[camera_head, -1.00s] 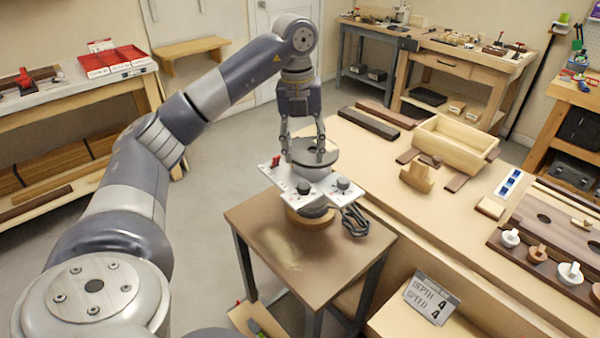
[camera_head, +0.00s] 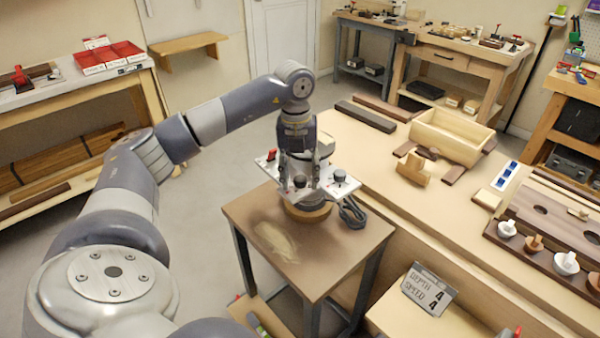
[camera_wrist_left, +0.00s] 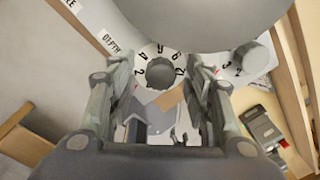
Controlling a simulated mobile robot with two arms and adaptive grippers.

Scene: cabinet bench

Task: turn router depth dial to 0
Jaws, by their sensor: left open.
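The router (camera_head: 324,150) stands on a small brown side table, on a light plate with two dark dials. The depth dial (camera_wrist_left: 160,72) shows in the left wrist view as a grey knob on a numbered white ring, beside a DEPTH label. My left gripper (camera_head: 300,183) is open over the front left of the plate. In the wrist view, its fingers stand either side of the depth dial; contact cannot be told. The second dial (camera_head: 339,176) is to the right; it also shows in the wrist view (camera_wrist_left: 250,58). A sign (camera_head: 429,289) reads DEPTH 4, SPEED 4.
The side table (camera_head: 300,245) adjoins a long bench (camera_head: 450,215) with a wooden box (camera_head: 450,137) and loose wood pieces. A black cord (camera_head: 352,211) lies at the router's right.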

